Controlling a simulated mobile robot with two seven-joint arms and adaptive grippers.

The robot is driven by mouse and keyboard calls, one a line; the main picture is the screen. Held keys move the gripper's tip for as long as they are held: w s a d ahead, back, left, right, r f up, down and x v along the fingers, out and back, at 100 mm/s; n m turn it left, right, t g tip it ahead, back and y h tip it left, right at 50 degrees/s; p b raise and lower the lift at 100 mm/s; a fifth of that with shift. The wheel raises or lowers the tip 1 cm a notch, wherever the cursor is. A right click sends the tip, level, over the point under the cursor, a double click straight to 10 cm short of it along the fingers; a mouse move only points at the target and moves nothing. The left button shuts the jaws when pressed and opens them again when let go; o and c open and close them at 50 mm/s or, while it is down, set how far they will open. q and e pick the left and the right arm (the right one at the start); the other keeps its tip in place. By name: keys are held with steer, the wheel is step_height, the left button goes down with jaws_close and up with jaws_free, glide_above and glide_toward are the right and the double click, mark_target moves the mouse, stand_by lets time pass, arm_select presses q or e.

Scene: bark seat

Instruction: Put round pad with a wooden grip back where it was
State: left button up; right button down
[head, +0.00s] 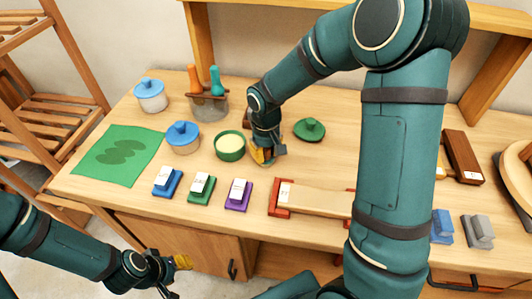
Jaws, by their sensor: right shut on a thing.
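My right gripper (264,155) is low over the table, just right of the green bowl with pale yellow contents (230,147). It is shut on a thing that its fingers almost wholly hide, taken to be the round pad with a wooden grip. I cannot make out the pad's shape or whether it touches the table. A small brown piece (247,118) shows behind the gripper; I cannot tell what it is. My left gripper (172,273) hangs in front of the table, apart from everything, and looks open and empty.
A green lid (310,129) lies right of my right gripper. Blue-lidded pots (183,137) and a holder with upright tools (209,105) stand left. Blue, green and purple blocks (239,194) line the front, beside a red-ended board (312,199). A green sheet (105,172) lies far left.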

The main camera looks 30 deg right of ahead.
steer(key=shift+f, duration=0.15)
steer(key=c, duration=0.9)
jaws_free()
steer(key=shift+c, duration=0.2)
steer(key=shift+r, duration=0.45)
step_height(320, 180, up, 12)
steer(key=p, duration=0.2)
steer(key=shift+f+p, duration=0.2)
steer(key=shift+p, duration=0.15)
